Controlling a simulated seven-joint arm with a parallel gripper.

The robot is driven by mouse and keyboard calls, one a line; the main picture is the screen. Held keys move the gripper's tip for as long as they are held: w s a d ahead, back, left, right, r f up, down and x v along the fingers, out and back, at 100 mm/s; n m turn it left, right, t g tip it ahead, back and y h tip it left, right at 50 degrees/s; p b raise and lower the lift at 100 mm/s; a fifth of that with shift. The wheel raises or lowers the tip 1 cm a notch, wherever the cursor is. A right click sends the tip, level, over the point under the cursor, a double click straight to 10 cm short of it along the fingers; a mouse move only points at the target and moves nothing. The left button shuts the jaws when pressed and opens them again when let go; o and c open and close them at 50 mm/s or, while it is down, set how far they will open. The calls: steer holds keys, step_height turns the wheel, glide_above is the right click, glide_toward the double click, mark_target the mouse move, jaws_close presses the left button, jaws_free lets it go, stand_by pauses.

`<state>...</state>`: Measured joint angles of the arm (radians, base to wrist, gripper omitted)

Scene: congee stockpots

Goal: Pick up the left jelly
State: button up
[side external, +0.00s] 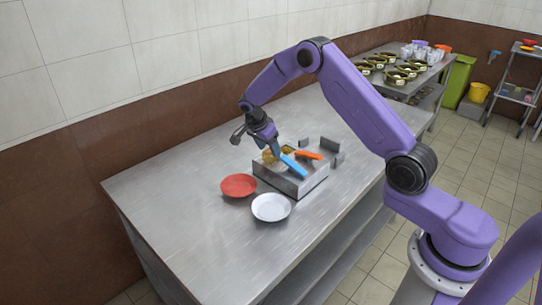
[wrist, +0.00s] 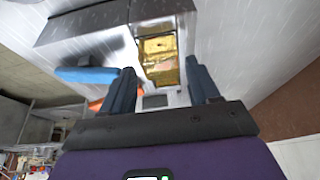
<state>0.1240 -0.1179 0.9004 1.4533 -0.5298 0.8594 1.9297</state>
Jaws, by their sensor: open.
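A golden, see-through jelly block (wrist: 160,62) shows in the wrist view between the two blue fingers of my gripper (wrist: 160,68). The fingers are open, with a gap on each side of it, and I cannot tell how far they are above it. In the side external view, my gripper (side external: 276,147) is over the back left of a grey metal tray (side external: 283,184). Yellowish jelly (side external: 268,156) shows there, partly hidden by the fingers. I cannot clearly separate one jelly from another.
A blue bar (side external: 293,167) and an orange bar (side external: 308,155) lie at the tray. A red plate (side external: 238,185) and a white plate (side external: 271,208) stand in front of it. The table's left part is clear. Several pots (side external: 385,60) stand on a far table.

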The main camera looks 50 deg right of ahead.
steer(key=shift+x, duration=1.15)
steer(key=c, duration=0.8)
steer(key=shift+c, duration=0.2)
